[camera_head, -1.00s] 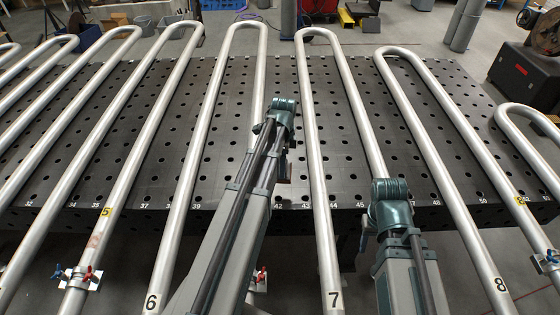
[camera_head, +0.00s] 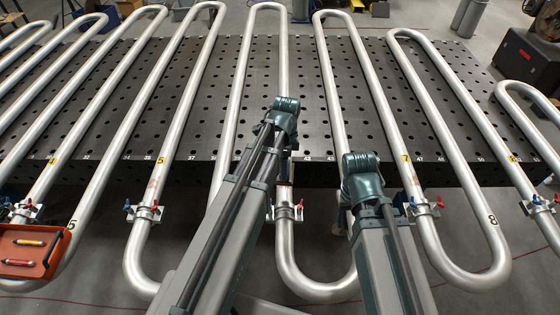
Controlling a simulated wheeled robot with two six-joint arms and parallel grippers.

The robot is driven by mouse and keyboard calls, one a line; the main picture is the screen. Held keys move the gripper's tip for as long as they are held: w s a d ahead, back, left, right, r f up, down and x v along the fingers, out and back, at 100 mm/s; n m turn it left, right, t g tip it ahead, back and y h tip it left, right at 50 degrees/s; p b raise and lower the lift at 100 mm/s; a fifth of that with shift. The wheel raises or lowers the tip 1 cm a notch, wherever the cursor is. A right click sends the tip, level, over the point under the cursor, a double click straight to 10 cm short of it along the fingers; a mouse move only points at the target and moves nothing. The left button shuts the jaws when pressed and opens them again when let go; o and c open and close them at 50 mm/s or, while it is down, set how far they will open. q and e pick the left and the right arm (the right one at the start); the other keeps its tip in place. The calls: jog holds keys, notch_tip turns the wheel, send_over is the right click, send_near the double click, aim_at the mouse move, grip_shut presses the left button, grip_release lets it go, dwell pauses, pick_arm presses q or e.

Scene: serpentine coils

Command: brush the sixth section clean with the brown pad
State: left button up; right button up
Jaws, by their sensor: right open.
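The metal coil runs in long parallel loops over the dark perforated table. A reddish stain (camera_head: 284,199) shows on the pipe just above a clamp, right beside my left forearm; the label near it is hidden by my arm. No brown pad is visible. My left arm rises from the bottom to a bend over the table's front edge, and its gripper is hidden. My right arm bends above the table's front edge. Only a small part of my right gripper (camera_head: 341,227) shows left of its forearm; it is open, with nothing seen in it.
An orange tray (camera_head: 57,246) with a yellow-and-red marker (camera_head: 30,242) and a red one (camera_head: 17,262) is at the lower left. Clamps with red and blue handles (camera_head: 145,212) sit along the pipes. Loop bends hang past the perforated table's (camera_head: 215,100) front edge.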

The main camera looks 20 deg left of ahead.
pick_arm(q)
jog(key=shift+f+b, duration=0.4)
jog(key=shift+f, duration=0.05)
notch_tip(320, 180, down, 4)
jog(key=b, duration=0.4)
jog(key=shift+f, duration=0.15)
pick_arm(e)
notch_tip(320, 180, down, 5)
jog(key=shift+f, duration=0.1)
pick_arm(q)
jog(key=n, duration=0.1)
jog(key=r+n, duration=0.1)
jog(key=n, duration=0.1)
jog(key=shift+w+p, duration=0.1)
jog(key=shift+p, duration=0.2)
jog(key=n, duration=0.3)
jog(key=r+n+p, duration=0.1)
jog(key=n, duration=0.7)
jog(key=shift+r+p, duration=0.35)
jog(key=shift+p, duration=0.05)
jog(key=n, duration=0.4)
jog(key=shift+r, duration=0.2)
pick_arm(e)
jog(key=d+r, duration=0.1)
jog(key=r, duration=0.2)
jog(key=shift+d, duration=0.4)
